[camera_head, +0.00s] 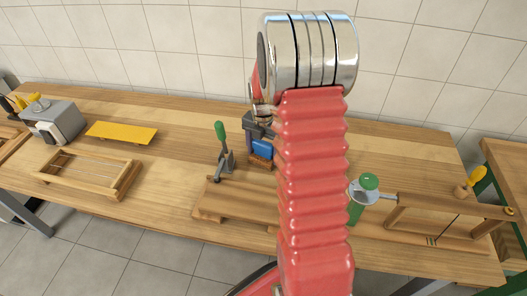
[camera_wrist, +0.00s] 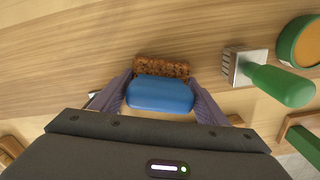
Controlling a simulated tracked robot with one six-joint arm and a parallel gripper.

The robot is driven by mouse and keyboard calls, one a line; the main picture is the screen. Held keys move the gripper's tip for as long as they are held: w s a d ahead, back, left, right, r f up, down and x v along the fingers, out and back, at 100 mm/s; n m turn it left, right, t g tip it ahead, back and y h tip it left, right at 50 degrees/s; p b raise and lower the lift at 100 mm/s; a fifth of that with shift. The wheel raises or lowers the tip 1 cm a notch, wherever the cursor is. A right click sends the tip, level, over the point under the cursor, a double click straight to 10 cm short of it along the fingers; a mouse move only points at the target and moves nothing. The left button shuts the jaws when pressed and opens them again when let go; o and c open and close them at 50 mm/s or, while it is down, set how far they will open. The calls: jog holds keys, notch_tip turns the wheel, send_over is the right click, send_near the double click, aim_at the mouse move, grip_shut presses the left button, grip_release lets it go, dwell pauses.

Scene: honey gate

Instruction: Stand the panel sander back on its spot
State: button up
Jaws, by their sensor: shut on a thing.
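The panel sander shows as a blue block (camera_wrist: 160,93) with a rough brown face (camera_wrist: 160,68) in the wrist view. The two purple-grey fingers of my gripper (camera_wrist: 161,80) close on it from left and right. In the head view the sander (camera_head: 262,150) shows left of my red arm, under the dark gripper, with its brown side (camera_head: 259,163) toward the bottom. The wooden bench (camera_head: 190,125) is behind and below it. I cannot tell whether the sander touches the bench. My arm hides part of the scene to its right. No marked spot is clear.
A green-handled lever tool (camera_head: 222,150) stands close left of the sander, by a low wooden board (camera_head: 235,205). A wooden tray (camera_head: 90,173), yellow plate (camera_head: 121,132) and grey machine (camera_head: 52,120) stand left.

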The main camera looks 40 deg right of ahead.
aim_at(263, 142)
jog(key=shift+f, duration=0.1)
jog(key=o, duration=1.4)
jog(key=shift+r, duration=4)
